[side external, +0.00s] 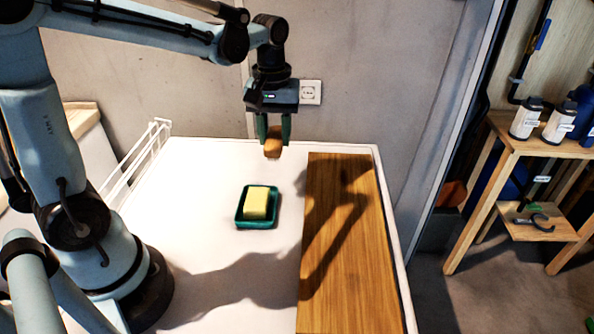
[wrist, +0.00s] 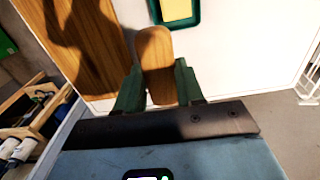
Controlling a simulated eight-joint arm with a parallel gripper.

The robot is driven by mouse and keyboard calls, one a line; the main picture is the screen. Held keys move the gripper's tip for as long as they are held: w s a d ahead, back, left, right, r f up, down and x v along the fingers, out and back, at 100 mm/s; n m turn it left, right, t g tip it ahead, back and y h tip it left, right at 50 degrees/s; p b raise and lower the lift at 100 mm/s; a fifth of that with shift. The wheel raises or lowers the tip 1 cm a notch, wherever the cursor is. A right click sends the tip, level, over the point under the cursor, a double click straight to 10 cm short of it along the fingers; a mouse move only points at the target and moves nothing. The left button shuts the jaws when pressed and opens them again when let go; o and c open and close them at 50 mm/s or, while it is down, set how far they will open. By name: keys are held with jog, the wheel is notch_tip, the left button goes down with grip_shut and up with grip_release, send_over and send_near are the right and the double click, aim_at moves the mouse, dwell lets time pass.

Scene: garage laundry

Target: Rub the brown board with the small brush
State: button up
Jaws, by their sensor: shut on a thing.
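My gripper (side external: 274,128) is shut on the small brush (side external: 273,143), which has a brown wooden back. It holds the brush in the air above the far part of the white table top. In the wrist view the brush (wrist: 158,62) sits between the two green fingers of my gripper (wrist: 158,88); its bristles are hidden there. The brown board (side external: 345,240) lies flat along the right side of the table, to the right of the brush and apart from it. The board (wrist: 85,45) also shows at the upper left of the wrist view.
A green tray (side external: 241,222) with a yellow block (side external: 256,203) in it sits on the table (side external: 200,180), left of the board. A wall socket (side external: 310,92) is behind. A wooden shelf (side external: 510,150) with bottles stands at the right.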

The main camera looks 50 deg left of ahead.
jog(key=s+d+m, duration=0.4)
jog(key=d, duration=1)
jog(key=s+d+m, duration=0.3)
jog(key=d+m, duration=0.2)
jog(key=d, duration=0.9)
jog(key=shift+s+a+f, duration=0.1)
jog(key=shift+s+f, duration=0.05)
jog(key=shift+f, duration=4.25)
jog(key=shift+c, duration=0.3)
jog(key=shift+w+d+r, duration=0.35)
jog(key=shift+c, duration=0.5)
jog(key=shift+w+d+f, duration=0.2)
jog(key=shift+w+d, duration=0.85)
jog(key=shift+d, duration=0.05)
jog(key=shift+s+a, duration=1.35)
jog(key=shift+a, duration=0.05)
jog(key=shift+a+r, duration=0.1)
jog(key=shift+r, duration=0.05)
notch_tip(320, 180, up, 8)
